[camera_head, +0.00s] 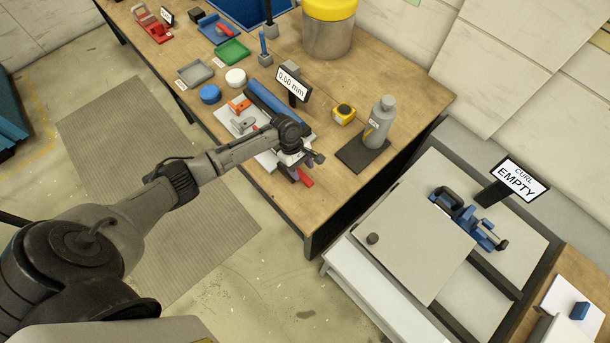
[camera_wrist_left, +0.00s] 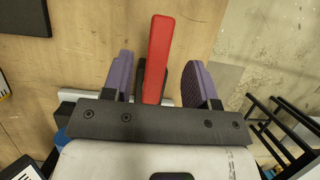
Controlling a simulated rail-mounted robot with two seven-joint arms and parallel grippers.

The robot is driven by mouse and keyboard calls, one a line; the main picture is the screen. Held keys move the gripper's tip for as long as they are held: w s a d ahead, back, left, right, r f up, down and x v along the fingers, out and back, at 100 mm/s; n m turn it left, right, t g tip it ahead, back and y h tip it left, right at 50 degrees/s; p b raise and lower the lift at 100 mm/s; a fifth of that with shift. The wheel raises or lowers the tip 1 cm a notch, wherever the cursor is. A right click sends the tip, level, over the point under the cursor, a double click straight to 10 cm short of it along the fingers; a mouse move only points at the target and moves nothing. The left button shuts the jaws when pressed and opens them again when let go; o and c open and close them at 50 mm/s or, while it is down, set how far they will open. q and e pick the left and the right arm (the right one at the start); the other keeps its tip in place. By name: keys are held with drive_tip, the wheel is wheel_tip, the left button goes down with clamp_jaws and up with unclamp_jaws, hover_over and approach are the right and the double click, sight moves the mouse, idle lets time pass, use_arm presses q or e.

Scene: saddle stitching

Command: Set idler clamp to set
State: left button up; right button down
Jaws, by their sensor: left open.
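The red lever handle (camera_head: 305,178), which I take for the idler clamp's, sticks out at the front edge of the white-plated fixture on the wooden bench. In the left wrist view the red handle (camera_wrist_left: 160,50) shows between the two purple finger pads. My left gripper (camera_head: 293,165) is open, with a finger on either side of the handle and visible gaps to it. It also shows in the left wrist view (camera_wrist_left: 158,75). The clamp's base is mostly hidden by my gripper. My right gripper is not in view.
The fixture carries a blue roller bar (camera_head: 268,103) and a "0.00 mm" display (camera_head: 291,84). A grey bottle (camera_head: 380,122) stands on a dark mat to the right, near a yellow tape measure (camera_head: 344,114). A station with an "EMPTY" sign (camera_head: 520,180) is at right.

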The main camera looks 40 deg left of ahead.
sight(305, 178)
use_arm(q)
drive_tip(key=shift+x, duration=2.1)
clamp_jaws()
